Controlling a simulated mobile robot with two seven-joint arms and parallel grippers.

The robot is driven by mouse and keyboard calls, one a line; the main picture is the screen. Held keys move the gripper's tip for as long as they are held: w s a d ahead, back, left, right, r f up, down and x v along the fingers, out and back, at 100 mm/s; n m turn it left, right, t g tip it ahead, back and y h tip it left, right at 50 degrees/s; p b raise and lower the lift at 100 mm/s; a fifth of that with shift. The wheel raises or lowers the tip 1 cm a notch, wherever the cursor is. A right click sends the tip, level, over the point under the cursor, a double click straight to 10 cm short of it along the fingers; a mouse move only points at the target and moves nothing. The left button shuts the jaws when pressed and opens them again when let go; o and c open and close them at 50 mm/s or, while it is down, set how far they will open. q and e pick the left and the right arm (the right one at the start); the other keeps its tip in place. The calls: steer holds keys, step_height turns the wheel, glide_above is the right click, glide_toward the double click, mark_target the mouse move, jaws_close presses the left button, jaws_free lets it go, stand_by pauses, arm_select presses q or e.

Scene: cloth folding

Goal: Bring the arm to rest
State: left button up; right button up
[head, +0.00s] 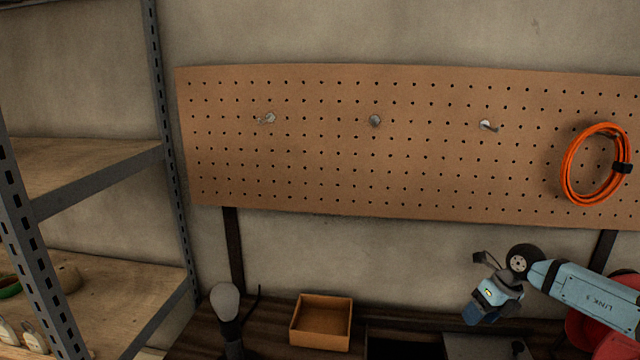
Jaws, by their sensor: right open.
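My right arm comes in from the lower right, in front of the dark bench. My right gripper (485,259) is at its end, left of the dark round wrist joint. Its dark fingers point up and to the left, open, with nothing seen between them. It is below the pegboard (330,160) and apart from it in the picture. My left gripper is out of view. No cloth is in view.
An orange cable coil (568,170) hangs at the pegboard's right, beside several bare metal hooks. A metal shelf (95,180) stands left.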

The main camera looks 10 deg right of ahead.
steer(key=s+a+f+t+y, duration=0.15)
steer(key=a+y, duration=0.35)
steer(key=a, duration=0.9)
steer(key=s+a+r+m+t+y, duration=0.2)
steer(key=a+r+m+t, duration=0.25)
steer(key=a+m, duration=0.2)
steer(key=s+a+r+m+t+y, duration=0.2)
steer(key=a+r+m+t+y, duration=0.1)
steer(key=a+m+t, duration=0.3)
steer(key=s+d+f+m+h, duration=0.4)
steer(key=s+m+h, duration=0.25)
steer(key=m, duration=0.35)
steer(key=s+d+f+m+h, duration=0.4)
steer(key=s+m+h, duration=0.2)
steer(key=m+h, duration=0.3)
steer(key=s+f+m+g+y, duration=0.1)
steer(key=s+f+m+g, duration=0.15)
steer(key=s+g, duration=0.45)
steer(key=s+f+m+g+y, duration=0.1)
steer(key=s+f+m+g, duration=0.2)
steer(key=s, duration=0.9)
steer(key=w+a+f+n+t+y+p, duration=0.1)
steer(key=w+a+f+t+y+p, duration=0.2)
steer(key=w+a+t+p, duration=0.3)
steer(key=shift+f+n+t+p, duration=0.3)
steer(key=shift+f+t+p, duration=0.3)
steer(key=shift+p, duration=1.4)
